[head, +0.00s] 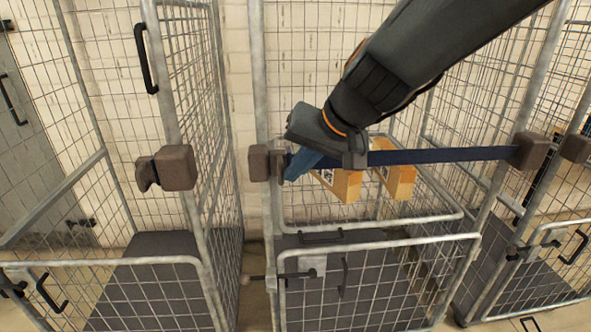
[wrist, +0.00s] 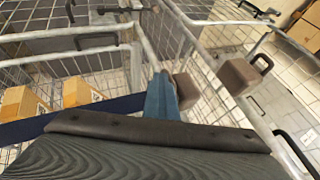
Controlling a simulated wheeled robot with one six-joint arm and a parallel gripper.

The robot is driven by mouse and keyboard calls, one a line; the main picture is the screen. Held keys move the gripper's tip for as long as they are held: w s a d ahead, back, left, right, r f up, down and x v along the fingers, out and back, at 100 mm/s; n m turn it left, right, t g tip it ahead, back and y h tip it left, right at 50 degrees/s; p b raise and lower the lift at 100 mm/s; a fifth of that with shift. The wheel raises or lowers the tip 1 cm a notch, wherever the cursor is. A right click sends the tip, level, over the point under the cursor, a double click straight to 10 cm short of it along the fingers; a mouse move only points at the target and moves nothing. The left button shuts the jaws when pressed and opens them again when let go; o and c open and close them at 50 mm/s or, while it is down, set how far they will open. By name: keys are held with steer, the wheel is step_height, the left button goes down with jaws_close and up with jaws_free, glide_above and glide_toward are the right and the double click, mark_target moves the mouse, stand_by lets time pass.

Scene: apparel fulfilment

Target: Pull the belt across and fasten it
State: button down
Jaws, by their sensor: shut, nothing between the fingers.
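The dark blue belt (head: 450,155) runs nearly level across the front of the middle cage, from a brown block (head: 531,151) on the right post towards the brown block (head: 259,163) on the left post. It also shows in the wrist view (wrist: 75,114), passing to the blue fingers. My gripper (head: 297,168) is shut and empty, right beside the left block and against or in front of the belt; contact is unclear. In the wrist view the fingers (wrist: 161,95) hide the belt's left end and part of the left block (wrist: 187,90). I cannot tell whether it is fastened.
Cardboard boxes (head: 397,181) are inside the middle cage behind the belt. A mesh half-gate (head: 370,285) closes its lower front. A neighbouring cage at left has its own brown block (head: 175,168) with a dark hook. Another cage stands at right.

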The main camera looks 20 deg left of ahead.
steer(key=s+d+r+b, duration=0.1)
steer(key=d+r+b, duration=0.1)
steer(key=d+r, duration=0.6)
steer(key=shift+s+d+b, duration=0.15)
steer(key=shift+d+b, duration=0.2)
steer(key=shift+d, duration=0.35)
steer(key=s+d+f+m+g+h, duration=0.1)
steer(key=s+d+f+m+h, duration=0.1)
steer(key=d+f, duration=1.1)
steer(key=s+d+f+m+g+h, duration=0.1)
steer(key=s+d+f+m+h, duration=0.1)
steer(key=d+f, duration=1.1)
steer(key=s+d+h, duration=0.1)
steer(key=d+h, duration=0.1)
steer(key=d, duration=0.1)
steer(key=shift+s+d+f+m+g+h, duration=0.15)
steer(key=shift+s+d+m+g+h, duration=0.15)
steer(key=shift+d+h, duration=0.1)
